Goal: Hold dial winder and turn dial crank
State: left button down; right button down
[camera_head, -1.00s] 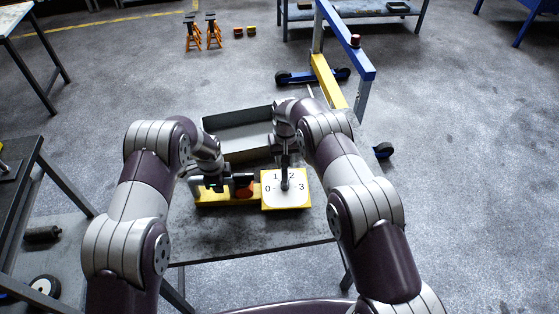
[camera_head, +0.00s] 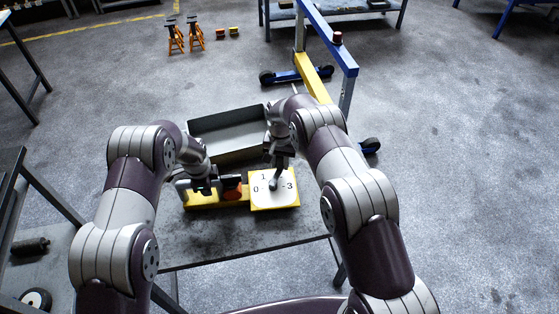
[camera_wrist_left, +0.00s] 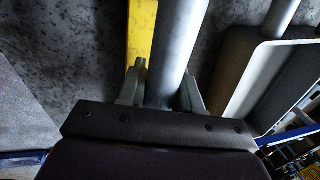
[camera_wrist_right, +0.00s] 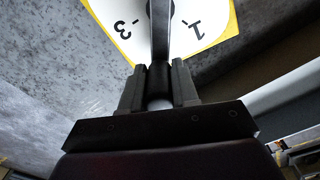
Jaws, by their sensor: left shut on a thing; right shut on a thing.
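The dial winder has a yellow base (camera_head: 202,203) on the workbench, with a white square dial (camera_head: 288,200) at its right end marked with numbers; 0, 1 and 3 show. My left gripper (camera_head: 204,188) is shut on the winder's grey cylinder (camera_wrist_left: 176,55), which lies between its fingers beside the yellow base (camera_wrist_left: 141,35). My right gripper (camera_head: 277,166) is shut on the dark dial crank (camera_head: 273,184) above the dial. In the right wrist view the crank (camera_wrist_right: 161,30) runs from the dial to between the fingers. The gripper hides the 2.
An open grey tray (camera_head: 228,155) stands on the bench just behind the winder. The bench's front part (camera_head: 235,238) is bare. A blue and yellow hoist (camera_head: 327,60) stands on the floor beyond, and orange jack stands (camera_head: 184,36) are at the back.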

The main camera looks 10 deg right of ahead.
pick_arm(q)
jog(key=shift+a, duration=0.1)
pick_arm(e)
jog(key=shift+s+d+f, duration=0.1)
jog(key=c, duration=0.8)
grip_release()
jog(key=shift+c, duration=0.2)
notch_tip(320, 180, up, 8)
jog(key=shift+f, duration=0.2)
pick_arm(q)
jog(key=c, duration=0.7)
grip_release()
